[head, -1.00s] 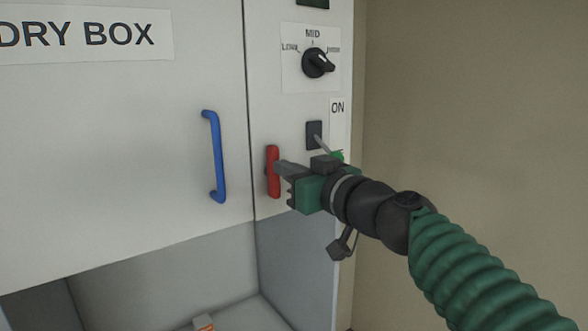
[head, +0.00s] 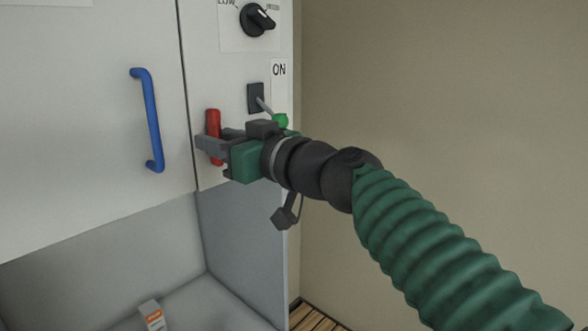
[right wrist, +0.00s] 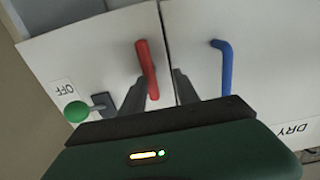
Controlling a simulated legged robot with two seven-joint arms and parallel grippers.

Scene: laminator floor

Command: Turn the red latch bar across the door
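The red latch bar (head: 214,122) stands upright on the panel just right of the door seam, beside the white door (head: 80,110), not across it. My right gripper (head: 211,143) is at the bar's lower part, its fingers hiding some of it. In the right wrist view, the red bar (right wrist: 147,66) shows between the two spread fingers of my right gripper (right wrist: 158,76), nearer the left one. The fingers look open; contact with the bar cannot be told. My left gripper is not in view.
A blue door handle (head: 151,120) is on the door. A toggle switch with a green knob (head: 281,121) sits close above my right gripper, and a black dial (head: 258,20) is higher. A small orange-and-white box (head: 152,315) lies in the recess below. Right of the cabinet is bare wall.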

